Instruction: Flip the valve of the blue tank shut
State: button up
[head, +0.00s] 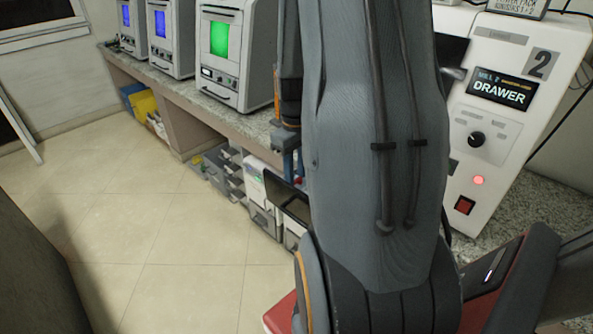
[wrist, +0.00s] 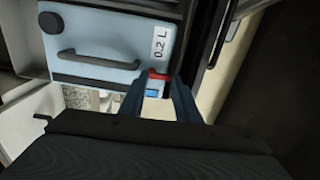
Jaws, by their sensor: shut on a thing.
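The blue tank (wrist: 108,32) fills the top left of the wrist view. It is pale blue, with a dark handle, a round black cap and a "0.2 L" label. A small red part (wrist: 159,75), which looks like its valve, sits at the tank's lower right edge. My gripper (wrist: 157,84) reaches this edge, its two dark blue fingers on either side of the red part and shut on it. Which way the valve is turned cannot be told. In the head view my gripper (head: 292,166) points down below the counter; my arm hides much around it.
A white "DRAWER" machine (head: 485,115) is at right. The tiled floor (head: 150,225) at left is clear.

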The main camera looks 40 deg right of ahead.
jog(key=shift+w+m, duration=0.1)
jog(key=shift+m, duration=0.2)
jog(key=o, duration=0.8)
notch_tip(320, 180, up, 8)
jog(key=b, duration=0.1)
jog(key=shift+b, duration=0.3)
jog(key=shift+f, duration=0.1)
